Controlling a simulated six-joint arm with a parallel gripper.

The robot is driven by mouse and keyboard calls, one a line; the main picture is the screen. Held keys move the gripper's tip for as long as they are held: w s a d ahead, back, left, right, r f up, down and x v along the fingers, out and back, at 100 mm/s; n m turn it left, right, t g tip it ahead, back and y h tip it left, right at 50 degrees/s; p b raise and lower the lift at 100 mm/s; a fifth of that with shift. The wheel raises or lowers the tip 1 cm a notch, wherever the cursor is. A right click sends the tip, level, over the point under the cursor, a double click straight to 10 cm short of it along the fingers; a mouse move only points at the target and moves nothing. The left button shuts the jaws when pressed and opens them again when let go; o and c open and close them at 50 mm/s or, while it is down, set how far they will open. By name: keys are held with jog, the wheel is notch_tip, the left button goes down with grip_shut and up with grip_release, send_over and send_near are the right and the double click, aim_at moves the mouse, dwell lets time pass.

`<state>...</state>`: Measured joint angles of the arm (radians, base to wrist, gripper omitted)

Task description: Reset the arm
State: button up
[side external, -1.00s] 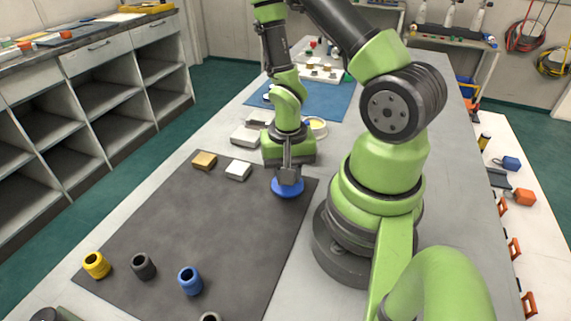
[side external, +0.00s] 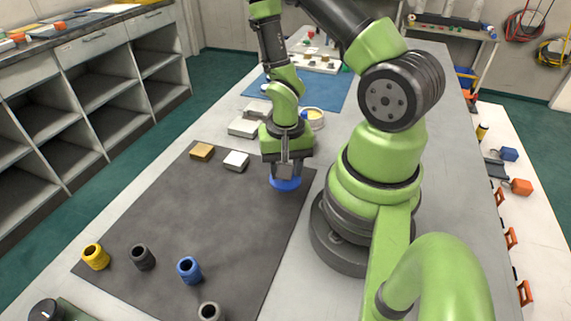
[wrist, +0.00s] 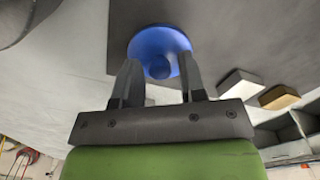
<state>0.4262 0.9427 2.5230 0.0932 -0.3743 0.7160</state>
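A blue round disc with a raised knob (side external: 285,184) lies near the right edge of the dark mat (side external: 190,220). My gripper (side external: 287,172) points down right above it. In the wrist view, my gripper (wrist: 159,62) is open, with one finger on each side of the blue disc's knob (wrist: 159,42). Gaps show between the knob and the fingers. The fingers hide part of the disc's lower edge.
A tan block (side external: 202,152) and a white block (side external: 236,161) lie on the mat to the left. Yellow (side external: 96,256), dark (side external: 142,257), blue (side external: 189,270) and grey (side external: 209,312) collars stand along its near side. Pale blocks and a round dish (side external: 314,118) stand behind.

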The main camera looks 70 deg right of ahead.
jog(key=shift+o, duration=0.9)
jog(key=shift+w+r, duration=0.1)
jog(key=shift+n+t+h, duration=0.4)
jog(key=shift+n+t, duration=0.3)
jog(key=w+r, duration=0.1)
jog(key=r, duration=0.1)
jog(key=w+d+r, duration=0.1)
jog(key=w+r, duration=0.1)
jog(key=shift+w+d+r, duration=0.1)
jog(key=shift+w+r, duration=0.05)
jog(key=shift+r, duration=0.2)
jog(key=a+r+n+t, duration=0.2)
jog(key=a+r, duration=0.1)
jog(key=r, duration=0.6)
jog(key=a+r+n+t, duration=0.2)
jog(key=a+r, duration=0.2)
jog(key=r, duration=0.5)
jog(key=s+a+r+n+t+y, duration=0.1)
jog(key=s+a+r+n+y, duration=0.1)
jog(key=s+a+r, duration=0.2)
notch_tip(320, 180, up, 3)
jog(key=shift+s+a+f+n+t+y, duration=0.2)
jog(key=shift+s+a+n+t+y, duration=0.15)
jog(key=shift+s, duration=0.5)
